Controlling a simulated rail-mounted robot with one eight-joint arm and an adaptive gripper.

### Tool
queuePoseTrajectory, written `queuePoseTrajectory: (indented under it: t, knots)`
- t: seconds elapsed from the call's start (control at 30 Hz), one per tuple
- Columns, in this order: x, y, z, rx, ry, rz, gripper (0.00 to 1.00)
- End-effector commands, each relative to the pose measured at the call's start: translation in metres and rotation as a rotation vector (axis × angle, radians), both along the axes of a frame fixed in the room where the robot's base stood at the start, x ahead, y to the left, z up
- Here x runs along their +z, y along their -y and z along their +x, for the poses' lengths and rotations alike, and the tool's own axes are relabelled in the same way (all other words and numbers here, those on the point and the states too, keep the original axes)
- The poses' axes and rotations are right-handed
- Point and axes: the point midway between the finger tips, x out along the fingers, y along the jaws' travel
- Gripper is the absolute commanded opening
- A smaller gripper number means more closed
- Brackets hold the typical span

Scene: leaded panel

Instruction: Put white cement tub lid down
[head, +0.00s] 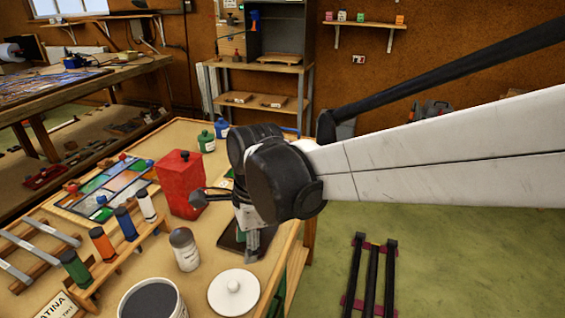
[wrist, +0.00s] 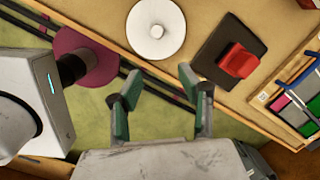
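The white round lid (head: 234,292) with a small knob lies flat on the tabletop near its front right edge. It also shows at the top of the wrist view (wrist: 154,42). An open tub (head: 124,312) with a pale rim and dark grey contents stands left of the lid, cut off by the frame's bottom. My gripper (wrist: 158,80) is open, with its two green-padded fingers apart and nothing between them. In the wrist view the fingertips are below the lid and apart from it. In the head view my gripper (head: 257,247) is beyond the lid, partly hidden by my wrist.
A dark board (wrist: 213,38) with a red block (wrist: 238,61) lies beside the lid. A red canister (head: 180,190), a jar (head: 185,252) and a rack of coloured bottles (head: 103,245) stand on the table (head: 205,290). Green floor lies past the table's right edge.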

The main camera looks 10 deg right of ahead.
Motion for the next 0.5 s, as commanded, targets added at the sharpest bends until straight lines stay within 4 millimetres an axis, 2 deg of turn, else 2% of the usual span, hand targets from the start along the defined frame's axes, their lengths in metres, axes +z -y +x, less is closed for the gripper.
queuePoseTrajectory:
  t: [0.1,0.27,0.5]
  knots:
    - [0.016,0.039,-0.005,0.141,0.096,-0.003,0.38]
    - [0.033,0.087,-0.014,0.366,0.239,-0.043,0.38]
    - [0.048,0.153,-0.038,0.700,0.426,-0.184,0.38]
